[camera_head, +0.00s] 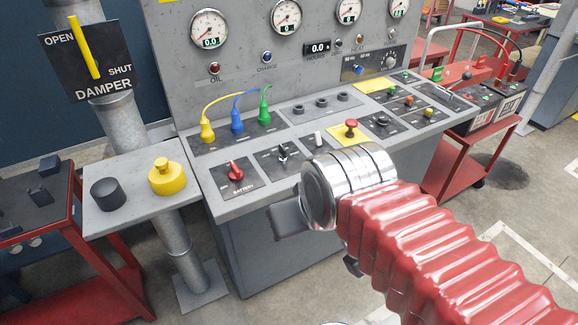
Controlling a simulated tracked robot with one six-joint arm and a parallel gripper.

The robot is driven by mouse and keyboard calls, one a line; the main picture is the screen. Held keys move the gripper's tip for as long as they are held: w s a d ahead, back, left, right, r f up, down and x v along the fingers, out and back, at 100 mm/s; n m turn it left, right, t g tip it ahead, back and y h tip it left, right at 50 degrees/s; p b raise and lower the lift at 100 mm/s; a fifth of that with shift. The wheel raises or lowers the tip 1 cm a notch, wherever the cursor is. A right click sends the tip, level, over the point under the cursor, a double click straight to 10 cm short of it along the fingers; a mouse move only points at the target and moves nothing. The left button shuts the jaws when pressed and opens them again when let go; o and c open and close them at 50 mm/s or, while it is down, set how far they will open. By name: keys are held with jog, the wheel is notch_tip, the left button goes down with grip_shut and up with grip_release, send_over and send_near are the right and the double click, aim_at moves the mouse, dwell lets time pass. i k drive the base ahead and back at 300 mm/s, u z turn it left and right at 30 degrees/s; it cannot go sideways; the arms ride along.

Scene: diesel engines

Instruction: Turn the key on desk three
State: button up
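A grey control desk (262,195) with a sloped panel stands in the middle. A small black and silver switch (282,153) on its front row may be the key, but it is too small to be sure. A red rotary knob (235,170) labelled BATTERY is left of it. A pale upright lever (318,139) is right of it. No number marking the desk as three is readable. My gripper (291,218) shows in part at the desk's front edge, below the panel switches. My silver wrist and red arm sleeve hide most of it, so its opening and any contents cannot be seen.
A red mushroom button (351,128) and yellow, blue and green plugs (237,120) stand up from the panel. A side shelf (130,205) at left holds a yellow button (166,177). Red carts (462,165) flank the desk. Open floor lies at the lower right.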

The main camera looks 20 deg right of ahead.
aim_at(283, 158)
jog(key=k, duration=0.4)
jog(key=z, duration=0.15)
jog(key=i, duration=1.3)
jog(key=u, duration=0.35)
